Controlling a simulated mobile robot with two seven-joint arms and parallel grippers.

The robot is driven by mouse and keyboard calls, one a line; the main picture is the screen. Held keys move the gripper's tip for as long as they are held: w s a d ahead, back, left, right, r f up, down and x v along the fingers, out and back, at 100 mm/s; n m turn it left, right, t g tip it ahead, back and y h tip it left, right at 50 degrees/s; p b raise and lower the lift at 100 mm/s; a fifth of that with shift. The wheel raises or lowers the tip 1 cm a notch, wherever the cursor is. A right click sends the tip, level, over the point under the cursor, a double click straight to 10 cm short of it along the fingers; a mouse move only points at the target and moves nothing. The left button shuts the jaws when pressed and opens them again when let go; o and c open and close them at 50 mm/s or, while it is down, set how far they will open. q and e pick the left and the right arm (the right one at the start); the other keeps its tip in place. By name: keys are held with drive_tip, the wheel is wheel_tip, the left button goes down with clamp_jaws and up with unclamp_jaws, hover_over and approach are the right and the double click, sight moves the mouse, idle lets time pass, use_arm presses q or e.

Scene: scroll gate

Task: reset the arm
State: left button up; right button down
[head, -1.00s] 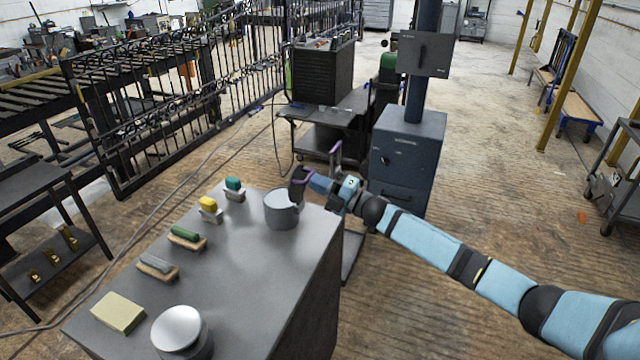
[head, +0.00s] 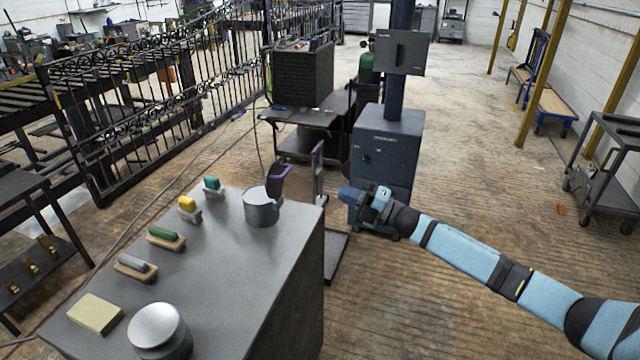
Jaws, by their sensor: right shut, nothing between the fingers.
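My right arm comes in from the lower right. My right gripper (head: 346,193) is blue, points left and is shut and empty, in front of the dark blue cabinet (head: 387,155) and past the right edge of the grey table (head: 225,270). A gap lies between it and the dark, purple-edged object (head: 277,180) at the grey metal pot (head: 261,208) on the table's far right corner. Whether that object rests in or behind the pot is unclear. My left gripper is not in view.
The table holds several brushes and blocks, such as a green one (head: 166,236), a yellow pad (head: 95,314) and a round metal container (head: 158,330). A low trolley with a thin post (head: 319,175) stands by the table's right side.

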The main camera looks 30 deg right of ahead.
drive_tip(key=s+a+f+m+h, duration=0.4)
drive_tip(key=s+a+f+m, duration=0.4)
drive_tip(key=s+f, duration=0.15)
drive_tip(key=s+a+f+m+h, duration=0.4)
drive_tip(key=s+a+f+m, duration=0.3)
drive_tip(key=s+f+m, duration=0.25)
drive_tip(key=s+a+f+m+g+h, duration=0.1)
drive_tip(key=s+a+f+m+g, duration=0.15)
drive_tip(key=s, duration=0.45)
drive_tip(key=s+a+f+m+g+h, duration=0.1)
drive_tip(key=s+a+f+m+g, duration=0.1)
drive_tip(key=s+a+m+g, duration=0.3)
wheel_tip(320, 180, up, 10)
drive_tip(key=s+d+n+t+p, duration=0.1)
drive_tip(key=d+n+t+p, duration=0.1)
drive_tip(key=p, duration=1)
drive_tip(key=shift+d+r+t+p, duration=0.2)
drive_tip(key=shift+d+t+p, duration=0.2)
drive_tip(key=shift+t, duration=0.05)
